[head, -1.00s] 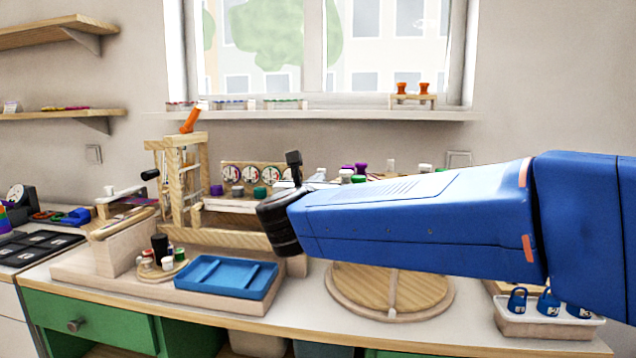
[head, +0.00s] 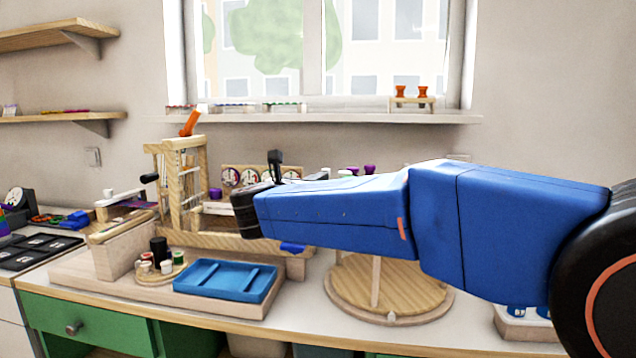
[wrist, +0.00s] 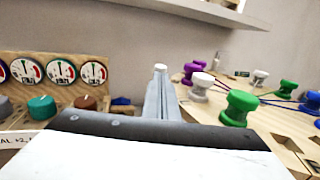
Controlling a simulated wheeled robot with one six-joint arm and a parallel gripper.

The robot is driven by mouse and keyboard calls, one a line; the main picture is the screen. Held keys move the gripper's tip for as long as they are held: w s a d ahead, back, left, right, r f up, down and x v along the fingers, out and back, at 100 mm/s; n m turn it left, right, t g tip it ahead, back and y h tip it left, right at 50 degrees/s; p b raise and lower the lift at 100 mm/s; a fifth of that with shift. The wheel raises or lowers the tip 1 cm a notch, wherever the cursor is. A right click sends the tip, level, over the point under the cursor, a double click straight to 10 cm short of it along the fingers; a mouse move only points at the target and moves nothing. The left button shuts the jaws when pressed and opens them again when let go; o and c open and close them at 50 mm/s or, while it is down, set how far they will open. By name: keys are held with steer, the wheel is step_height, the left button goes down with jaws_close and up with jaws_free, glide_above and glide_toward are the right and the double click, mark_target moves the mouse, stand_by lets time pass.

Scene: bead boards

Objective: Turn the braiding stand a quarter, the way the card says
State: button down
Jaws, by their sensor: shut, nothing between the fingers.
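The braiding stand's round wooden base (head: 418,288) and upright post stand on the bench, right of centre in the head view. My arm hides most of its upper part there; a purple bobbin (head: 369,169) shows above the arm. In the wrist view the wooden top (wrist: 275,122) lies at right, with green (wrist: 238,108), white, purple and blue bobbins and threads running across it. My gripper (wrist: 160,72) is shut and empty, its tips left of the near purple and white bobbins and apart from them. The head view hides its fingers. I cannot make out a direction card.
A wooden panel with round dials (wrist: 60,72) and coloured knobs stands left of my gripper. A wooden frame (head: 180,190), a blue tray (head: 226,278) and a small round bobbin holder (head: 160,268) are farther left. The window sill (head: 330,117) runs above.

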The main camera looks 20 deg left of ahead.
steer(key=w+m+h, duration=0.2)
steer(key=w+h, duration=0.1)
steer(key=shift+w+a+g, duration=0.15)
steer(key=shift+g, duration=0.15)
steer(key=shift+w+d+m+g+h, duration=0.3)
steer(key=shift+w+h, duration=0.25)
steer(key=shift+w, duration=0.4)
steer(key=shift+w+d+m+g+h, duration=0.15)
steer(key=shift+w+m+h, duration=0.4)
steer(key=shift+w, duration=0.45)
steer(key=shift+w+d+m+g+h, duration=0.25)
steer(key=shift+w+h, duration=0.35)
steer(key=shift+w, duration=0.45)
steer(key=shift+a, duration=0.1)
